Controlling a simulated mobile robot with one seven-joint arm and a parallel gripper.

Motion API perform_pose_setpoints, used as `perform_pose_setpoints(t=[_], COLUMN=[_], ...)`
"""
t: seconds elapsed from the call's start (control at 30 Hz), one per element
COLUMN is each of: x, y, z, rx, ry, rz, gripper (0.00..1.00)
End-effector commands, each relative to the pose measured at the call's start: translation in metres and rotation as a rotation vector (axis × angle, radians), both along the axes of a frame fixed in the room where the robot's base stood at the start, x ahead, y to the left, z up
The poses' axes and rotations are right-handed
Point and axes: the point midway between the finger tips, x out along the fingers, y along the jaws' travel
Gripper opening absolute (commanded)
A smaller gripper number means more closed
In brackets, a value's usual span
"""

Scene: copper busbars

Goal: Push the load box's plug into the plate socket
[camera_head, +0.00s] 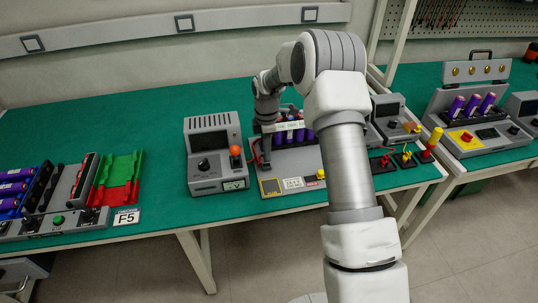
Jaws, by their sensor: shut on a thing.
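My gripper (264,160) points down over the left part of a grey plate (300,184) on the green bench. It is shut on what seems to be the plug, which is too small and covered to make out. A red lead shows beside the fingers. A yellow-edged square (271,187) lies on the plate just in front of the gripper; I cannot tell whether it is the socket. A grey box (214,152) with a dark display, a black knob and an orange knob stands just left of the plate. I cannot tell whether this is the load box.
Purple cells (289,133) stand behind the gripper, partly hidden by my arm. Red, black and yellow switches (404,158) and another grey box (390,112) are to the right. A red and green tray (119,178) sits at left. Bare green bench (160,150) lies between.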

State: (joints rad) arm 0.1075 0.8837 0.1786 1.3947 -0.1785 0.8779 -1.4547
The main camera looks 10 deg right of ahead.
Motion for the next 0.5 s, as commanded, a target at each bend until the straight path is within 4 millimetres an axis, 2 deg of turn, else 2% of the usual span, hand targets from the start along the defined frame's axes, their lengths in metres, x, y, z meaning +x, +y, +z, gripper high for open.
perform_pose_setpoints(t=[0.1,0.27,0.5], x=[0.013,0.019,0.019], y=[-0.001,-0.002,-0.002], z=[0.005,0.002,-0.020], rx=[0.000,0.000,-0.001], ry=[0.001,0.001,0.001], rz=[-0.003,-0.005,-0.005], gripper=[0.00,0.00,0.00])
